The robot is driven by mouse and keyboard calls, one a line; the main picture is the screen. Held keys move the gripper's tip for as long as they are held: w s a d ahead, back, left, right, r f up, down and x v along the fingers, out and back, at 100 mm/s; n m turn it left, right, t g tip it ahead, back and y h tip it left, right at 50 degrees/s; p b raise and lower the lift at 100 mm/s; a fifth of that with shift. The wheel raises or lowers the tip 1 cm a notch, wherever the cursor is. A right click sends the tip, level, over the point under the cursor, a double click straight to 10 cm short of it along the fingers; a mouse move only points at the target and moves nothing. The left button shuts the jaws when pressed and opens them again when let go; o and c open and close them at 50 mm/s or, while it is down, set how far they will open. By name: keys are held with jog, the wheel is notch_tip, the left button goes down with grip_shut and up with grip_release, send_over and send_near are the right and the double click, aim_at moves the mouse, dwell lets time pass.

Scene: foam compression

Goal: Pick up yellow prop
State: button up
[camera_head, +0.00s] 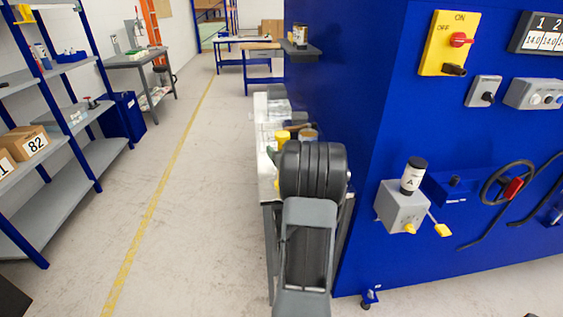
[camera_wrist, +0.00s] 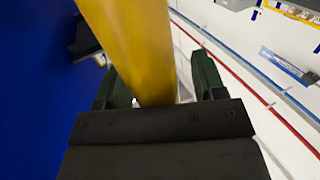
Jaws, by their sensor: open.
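The yellow prop (camera_wrist: 130,45) is a long yellow bar or cylinder in the wrist view. It runs from the top edge down between the two dark fingers of my gripper (camera_wrist: 160,85). The fingers stand apart on either side of it. A narrow gap shows at the right finger; contact at the left finger cannot be told. In the head view, a small yellow piece (camera_head: 283,137) shows just beyond my arm, over the bench by the blue wall. My arm hides the gripper there.
A narrow bench (camera_head: 262,150) with several small items runs along the blue machine (camera_head: 365,60). A grey box (camera_head: 402,205) and a black-rimmed wheel (camera_head: 505,185) are on the machine's right face. Shelves (camera_head: 70,120) stand left. The floor (camera_head: 170,190) between is clear.

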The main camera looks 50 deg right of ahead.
grip_shut()
dwell(0.6)
jog(key=shift+r, duration=0.1)
